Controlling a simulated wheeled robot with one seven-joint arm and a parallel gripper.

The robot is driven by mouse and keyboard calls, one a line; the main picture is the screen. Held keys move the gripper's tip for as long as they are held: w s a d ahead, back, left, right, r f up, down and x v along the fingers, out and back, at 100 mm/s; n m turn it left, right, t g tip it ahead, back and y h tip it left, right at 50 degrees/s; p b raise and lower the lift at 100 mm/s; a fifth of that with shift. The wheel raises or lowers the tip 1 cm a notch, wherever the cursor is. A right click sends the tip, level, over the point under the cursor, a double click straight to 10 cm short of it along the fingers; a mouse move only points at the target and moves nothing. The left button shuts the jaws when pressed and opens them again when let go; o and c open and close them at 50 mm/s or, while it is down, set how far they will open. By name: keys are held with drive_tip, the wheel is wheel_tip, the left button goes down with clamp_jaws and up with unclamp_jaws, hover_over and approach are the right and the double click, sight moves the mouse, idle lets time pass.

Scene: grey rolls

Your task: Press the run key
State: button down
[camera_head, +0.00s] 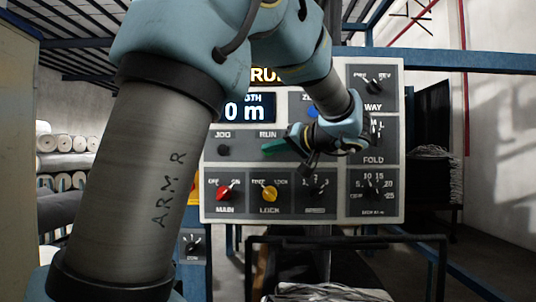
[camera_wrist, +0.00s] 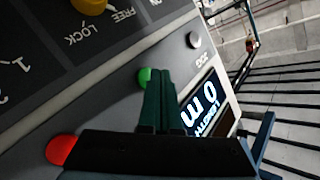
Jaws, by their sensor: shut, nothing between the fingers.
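The run key is a green round button (camera_wrist: 145,77) on the grey control panel (camera_head: 212,176). In the wrist view it shows just beside the tips of my gripper (camera_wrist: 160,74), partly covered by them. My gripper's dark green fingers are shut together and empty. I cannot tell whether the fingertips touch the key.
A red button (camera_wrist: 62,149) lies left of the fingers in the wrist view. The jog button (camera_head: 223,150) is to the left in the head view. A red main knob (camera_head: 223,193) and yellow lock knob (camera_head: 269,193) sit below. The display (camera_head: 246,110) reads 0 m.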

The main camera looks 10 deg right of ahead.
drive_tip(key=shift+s+a, duration=0.1)
drive_tip(key=shift+s, duration=0.2)
drive_tip(key=s+b, duration=0.2)
drive_tip(key=s, duration=0.1)
drive_tip(key=s+a+b, duration=0.1)
drive_tip(key=s, duration=0.1)
idle(0.4)
idle(0.6)
